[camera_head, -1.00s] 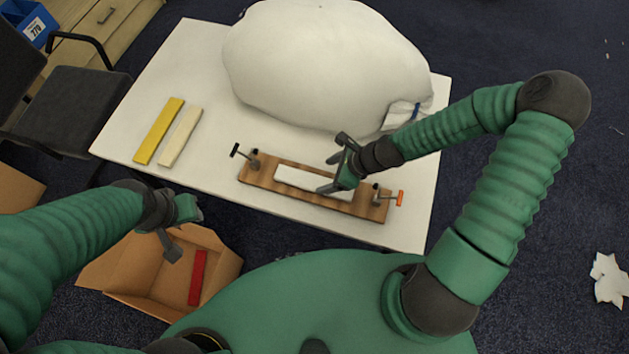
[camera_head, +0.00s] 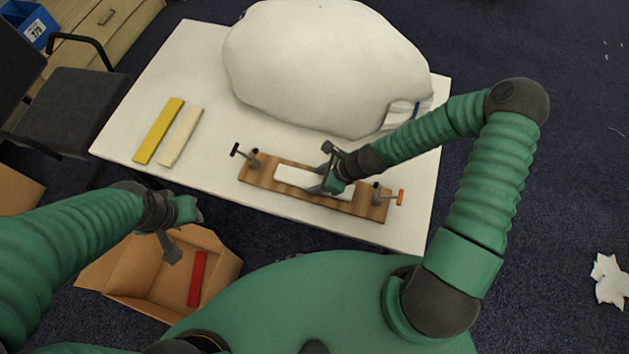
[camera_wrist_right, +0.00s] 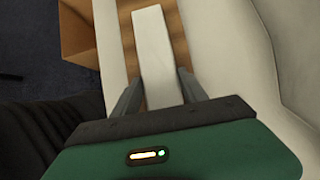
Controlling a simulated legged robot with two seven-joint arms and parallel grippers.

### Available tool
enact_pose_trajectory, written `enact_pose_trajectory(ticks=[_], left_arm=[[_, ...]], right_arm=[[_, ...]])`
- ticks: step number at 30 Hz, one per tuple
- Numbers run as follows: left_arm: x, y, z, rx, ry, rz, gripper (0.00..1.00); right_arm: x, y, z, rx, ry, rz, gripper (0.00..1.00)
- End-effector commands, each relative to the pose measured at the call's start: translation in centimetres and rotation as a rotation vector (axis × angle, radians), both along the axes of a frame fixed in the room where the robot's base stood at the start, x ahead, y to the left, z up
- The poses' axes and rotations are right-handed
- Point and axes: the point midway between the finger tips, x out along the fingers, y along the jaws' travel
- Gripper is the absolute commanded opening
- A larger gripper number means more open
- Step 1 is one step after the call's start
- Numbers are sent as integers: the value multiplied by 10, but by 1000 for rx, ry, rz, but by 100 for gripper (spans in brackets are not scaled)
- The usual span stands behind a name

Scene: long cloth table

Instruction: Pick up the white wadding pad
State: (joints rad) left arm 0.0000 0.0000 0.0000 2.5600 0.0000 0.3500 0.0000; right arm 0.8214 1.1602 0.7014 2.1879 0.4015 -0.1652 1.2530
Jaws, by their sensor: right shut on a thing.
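The white wadding pad (camera_head: 296,176) is a long white strip lying lengthwise on a brown wooden board (camera_head: 259,180) on the table. My right gripper (camera_head: 326,176) reaches down over the pad, right of its middle, with one finger on each long side, shut on it. In the right wrist view the pad (camera_wrist_right: 154,50) runs between the two fingers (camera_wrist_right: 160,85). The pad still appears to lie along the board; I cannot tell any gap beneath it. My left gripper (camera_head: 185,232) hangs in front of the table, away from the pad; its jaw state is unclear.
Clamps stand at the board's left end (camera_head: 246,155) and right end (camera_head: 388,195). A big white sack (camera_head: 320,65) fills the table behind. A yellow strip (camera_head: 159,130) and a cream strip (camera_head: 180,136) lie at left. A cardboard box (camera_head: 130,270) holding a red strip (camera_head: 197,278) is below.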

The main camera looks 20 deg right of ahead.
Motion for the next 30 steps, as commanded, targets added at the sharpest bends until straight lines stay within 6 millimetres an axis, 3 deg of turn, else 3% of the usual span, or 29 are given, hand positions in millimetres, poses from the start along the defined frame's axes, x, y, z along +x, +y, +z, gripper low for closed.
enact_pose_trajectory(ticks=[4, 13, 22, 30], left_arm=[[0, 0, 0, 0, 0, 0, 36], [0, 0, 1, 0, 0, 0, 36], [0, 0, 6, 0, 0, 0, 36], [0, 0, -3, 0, 0, 0, 36]], right_arm=[[0, 0, 0, 0, 0, 0, 12], [0, 0, 4, -1, -1, 0, 12], [1, -1, 39, -4, -4, 0, 12], [-64, 18, 40, 4, 4, 0, 12]])
